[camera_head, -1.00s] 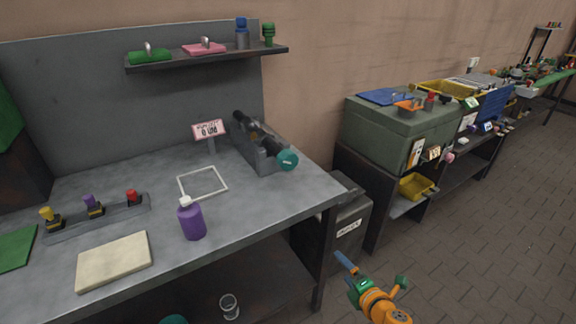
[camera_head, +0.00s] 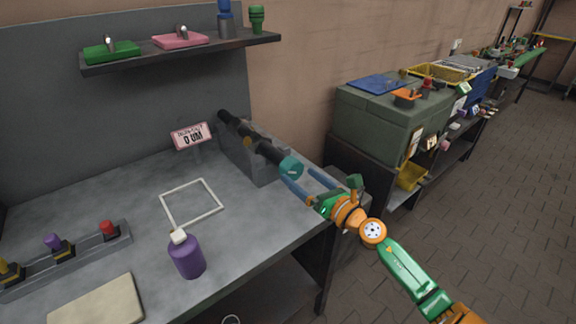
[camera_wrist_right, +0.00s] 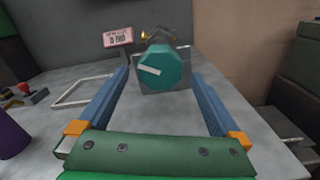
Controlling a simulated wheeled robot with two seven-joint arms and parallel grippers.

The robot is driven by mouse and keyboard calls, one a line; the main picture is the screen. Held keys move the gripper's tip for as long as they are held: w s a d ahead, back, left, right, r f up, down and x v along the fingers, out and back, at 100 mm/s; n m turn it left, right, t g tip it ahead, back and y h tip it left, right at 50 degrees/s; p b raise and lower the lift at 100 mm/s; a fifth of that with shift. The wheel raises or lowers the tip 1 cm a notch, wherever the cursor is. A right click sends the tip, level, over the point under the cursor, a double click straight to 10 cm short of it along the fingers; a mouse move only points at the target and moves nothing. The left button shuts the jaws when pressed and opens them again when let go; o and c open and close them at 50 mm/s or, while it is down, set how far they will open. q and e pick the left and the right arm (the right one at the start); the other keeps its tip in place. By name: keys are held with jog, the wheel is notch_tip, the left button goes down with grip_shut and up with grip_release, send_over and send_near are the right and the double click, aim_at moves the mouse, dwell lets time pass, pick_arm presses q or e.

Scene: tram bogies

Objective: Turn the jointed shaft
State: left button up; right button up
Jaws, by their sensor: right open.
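The jointed shaft (camera_head: 256,145) is dark and lies along a grey block stand (camera_head: 240,158) at the back right of the workbench. Its near end carries a teal knob (camera_head: 291,166) with a white mark, which also shows in the right wrist view (camera_wrist_right: 160,69). My right gripper (camera_head: 297,178) is open just in front of the knob, with its blue fingers pointing at it. In the right wrist view the knob appears between and beyond the spread fingertips (camera_wrist_right: 160,82). Whether the fingers overlap the knob's sides is unclear. My left gripper is not in view.
A white square frame (camera_head: 191,203) and a purple bottle (camera_head: 187,257) are on the bench. A shelf (camera_head: 180,52) hangs above. A green case (camera_head: 380,122) stands to the right.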

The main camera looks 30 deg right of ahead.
aim_at(296, 173)
jog(key=w, duration=0.5)
jog(key=shift+a+f, duration=0.2)
jog(key=shift+s, duration=0.15)
jog(key=shift+r, duration=0.1)
jog(key=shift+s, duration=0.1)
jog(key=shift+c, duration=0.6)
jog(key=c, duration=1.2)
jog(key=shift+m, duration=0.3)
